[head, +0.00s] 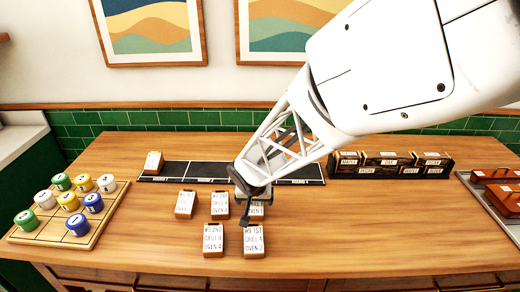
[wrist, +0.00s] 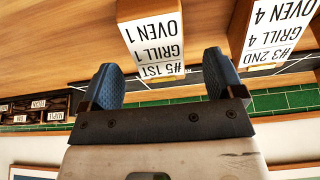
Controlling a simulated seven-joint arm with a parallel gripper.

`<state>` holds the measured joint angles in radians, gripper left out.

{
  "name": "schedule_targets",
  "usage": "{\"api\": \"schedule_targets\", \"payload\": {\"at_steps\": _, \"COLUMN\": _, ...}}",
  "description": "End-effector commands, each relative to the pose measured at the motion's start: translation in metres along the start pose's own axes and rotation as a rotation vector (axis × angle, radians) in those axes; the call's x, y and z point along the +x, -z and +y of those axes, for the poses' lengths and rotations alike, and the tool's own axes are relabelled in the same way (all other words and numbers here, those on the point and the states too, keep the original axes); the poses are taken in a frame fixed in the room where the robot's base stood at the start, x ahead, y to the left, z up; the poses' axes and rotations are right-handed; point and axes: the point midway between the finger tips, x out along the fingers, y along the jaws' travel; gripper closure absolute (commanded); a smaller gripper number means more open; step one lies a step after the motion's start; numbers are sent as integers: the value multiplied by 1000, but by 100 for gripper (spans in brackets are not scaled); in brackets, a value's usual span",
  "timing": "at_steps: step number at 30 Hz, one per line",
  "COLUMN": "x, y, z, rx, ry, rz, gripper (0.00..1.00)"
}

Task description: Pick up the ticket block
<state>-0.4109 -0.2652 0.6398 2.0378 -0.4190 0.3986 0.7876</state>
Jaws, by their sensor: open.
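Several ticket blocks, wooden with white printed faces, lie on the wooden counter. One of them, the "#5 1ST GRILL 1 OVEN 1" block (wrist: 155,42), shows between my fingers in the wrist view; it also shows in the head view (head: 256,209), partly hidden by my gripper (head: 247,209). My gripper (wrist: 160,68) is open, with a blue-padded finger to either side of that block's face and no clear contact. A "#3 2ND GRILL 4 OVEN 4" block (wrist: 270,32) is beside it. Other ticket blocks are a left one (head: 186,204) and two front ones (head: 213,241) (head: 254,241).
A black rail (head: 205,172) runs behind the blocks, with one ticket block (head: 153,162) at its left end. A wooden board (head: 100,228) with coloured jars is at left. A dark labelled rack (head: 390,165) and red-brown lidded trays (head: 500,195) are at right. The front right counter is clear.

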Motion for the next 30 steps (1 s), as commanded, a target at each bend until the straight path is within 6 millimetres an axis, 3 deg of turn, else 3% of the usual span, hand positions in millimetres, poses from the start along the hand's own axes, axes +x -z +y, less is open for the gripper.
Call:
{"api": "schedule_targets", "payload": {"at_steps": 6, "x": 25, "y": -1, "z": 2, "rx": -1, "ry": -2, "rz": -3, "gripper": 13}}
{"api": "schedule_targets", "payload": {"at_steps": 12, "x": 38, "y": -1, "z": 2, "rx": -1, "ry": -1, "rz": -1, "gripper": 13}}
{"api": "schedule_targets", "payload": {"at_steps": 30, "x": 38, "y": -1, "z": 2, "rx": -1, "ry": -1, "rz": -1, "gripper": 13}}
